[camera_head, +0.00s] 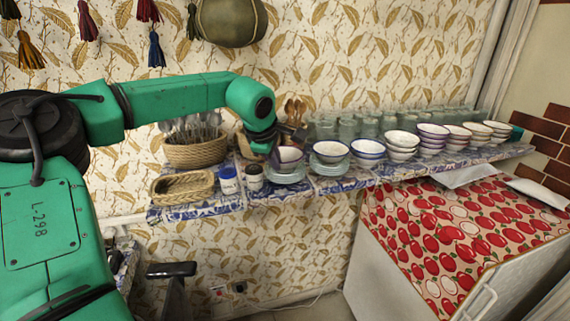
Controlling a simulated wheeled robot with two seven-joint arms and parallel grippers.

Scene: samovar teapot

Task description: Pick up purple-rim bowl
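A small bowl with a purple rim (290,155) sits on a stack of glass plates (287,176) on the blue-and-white tiled shelf (232,205). My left gripper (277,153) reaches down from the upper left to the bowl's left side, with a finger at its rim. The gripper's dark body and the small view hide the gap between the fingers, so I cannot tell whether it touches or grips the bowl. Another bowl with a dark purple rim (433,131) tops a stack farther right. My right gripper is not in view.
Right of the bowl stand another bowl on plates (330,152), a blue-rimmed bowl (367,150) and several bowl stacks. Rows of glasses (350,129) stand behind. Two jars (254,178) and wicker baskets (182,187) are on the left. Below right is a cabinet with an apple-print cloth (450,225).

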